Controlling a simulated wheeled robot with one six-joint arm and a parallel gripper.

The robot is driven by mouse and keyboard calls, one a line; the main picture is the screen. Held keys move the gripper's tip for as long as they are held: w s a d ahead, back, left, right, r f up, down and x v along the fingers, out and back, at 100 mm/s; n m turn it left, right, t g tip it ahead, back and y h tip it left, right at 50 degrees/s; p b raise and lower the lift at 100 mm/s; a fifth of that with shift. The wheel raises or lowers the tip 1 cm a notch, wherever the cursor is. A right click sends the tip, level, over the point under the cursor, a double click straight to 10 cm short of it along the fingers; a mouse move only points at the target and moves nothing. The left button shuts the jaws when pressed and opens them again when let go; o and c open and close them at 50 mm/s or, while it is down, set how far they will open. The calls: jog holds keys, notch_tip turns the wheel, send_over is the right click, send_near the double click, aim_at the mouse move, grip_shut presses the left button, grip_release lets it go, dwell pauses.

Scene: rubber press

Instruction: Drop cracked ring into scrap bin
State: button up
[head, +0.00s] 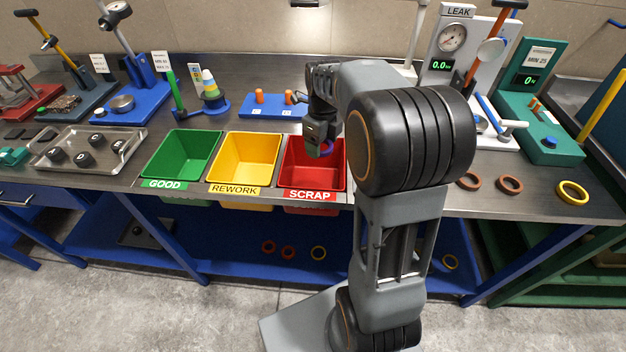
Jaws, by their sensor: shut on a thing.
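The red scrap bin (300,178), labelled SCRAP on its front, is set in the front edge of the bench. My gripper (319,150) points down over the back right part of this bin. The gripper hides the rest of the ring, and no crack can be made out at this size. The part of the bin's floor that I see looks empty.
The green GOOD bin (178,158) and yellow REWORK bin (244,162) stand left of the scrap bin. A blue stand with orange pegs (272,105) is behind. Two reddish rings (469,181) (509,184) and a yellow ring (572,192) lie at the bench's right.

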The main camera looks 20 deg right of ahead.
jog(key=shift+f+b, duration=1.2)
jog(key=shift+f, duration=0.55)
jog(key=o, duration=1)
notch_tip(320, 180, up, 14)
jog(key=p, duration=0.2)
